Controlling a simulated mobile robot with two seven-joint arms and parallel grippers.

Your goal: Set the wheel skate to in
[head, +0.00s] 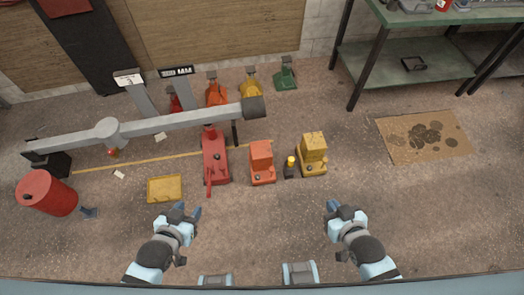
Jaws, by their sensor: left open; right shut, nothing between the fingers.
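I cannot tell for sure which thing is the wheel skate. Low floor units stand in a row in the middle: a long red unit (215,158) with a bar pointing towards me, an orange boxy unit (262,163) and a yellow boxy unit (313,155). A small dark piece with a yellow top (290,166) stands between the last two. My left gripper (188,210) is open and empty, on the near side of the red unit. My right gripper (333,207) is shut and empty, on the near side of the yellow unit. Neither touches anything.
A long grey beam (170,124) crosses above the floor behind the units. Several coloured stands, including a green one (286,77), are behind. A stained cardboard sheet (455,145) lies right, below a green bench (440,12).

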